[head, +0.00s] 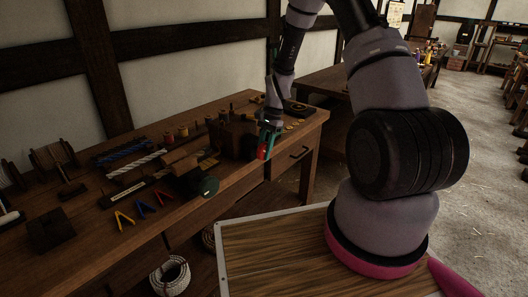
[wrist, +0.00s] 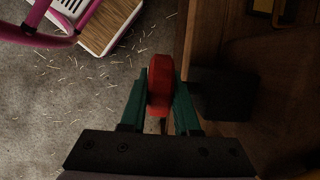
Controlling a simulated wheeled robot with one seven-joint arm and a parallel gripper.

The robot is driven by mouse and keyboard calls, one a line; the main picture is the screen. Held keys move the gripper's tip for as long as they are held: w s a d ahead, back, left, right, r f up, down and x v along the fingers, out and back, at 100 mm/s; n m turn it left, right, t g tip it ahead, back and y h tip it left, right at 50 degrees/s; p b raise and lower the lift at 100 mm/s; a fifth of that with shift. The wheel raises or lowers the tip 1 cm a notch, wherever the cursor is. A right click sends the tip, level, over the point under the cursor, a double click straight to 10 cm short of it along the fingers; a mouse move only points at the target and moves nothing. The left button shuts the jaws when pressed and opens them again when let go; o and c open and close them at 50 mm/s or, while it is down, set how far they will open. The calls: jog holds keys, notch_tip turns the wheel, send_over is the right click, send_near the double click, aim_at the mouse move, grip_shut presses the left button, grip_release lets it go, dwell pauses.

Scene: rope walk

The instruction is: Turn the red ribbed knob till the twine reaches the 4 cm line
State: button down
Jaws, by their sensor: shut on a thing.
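The red ribbed knob (wrist: 161,86) shows in the wrist view between the two green fingers of my gripper (wrist: 160,97), which is shut on it. In the head view my gripper (head: 267,142) is at the right front of the workbench, with the red knob (head: 262,152) partly hidden by the fingers. A dark wooden block (head: 236,137) stands on the bench beside the knob. I cannot make out the twine or the 4 cm line in either view.
The workbench (head: 110,254) carries yellow, blue and red clips (head: 143,210), a dark green disc (head: 209,186), rope lengths (head: 136,165) and spools (head: 183,131). A coil of rope (head: 171,277) is below the bench front. Straw-strewn floor (wrist: 60,100) is open beside the bench.

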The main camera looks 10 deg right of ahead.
jog(key=g+y, duration=0.2)
jog(key=y, duration=0.1)
jog(key=shift+w+d, duration=0.1)
jog(key=g+y, duration=0.2)
jog(key=shift+y, duration=0.4)
jog(key=g+y, duration=0.2)
jog(key=y, duration=0.1)
jog(key=shift+d+f, duration=0.1)
jog(key=shift+g+y, duration=1.2)
jog(key=shift+y, duration=0.3)
jog(key=c, duration=0.6)
grip_release()
jog(key=shift+c, duration=0.2)
jog(key=shift+w+d, duration=0.1)
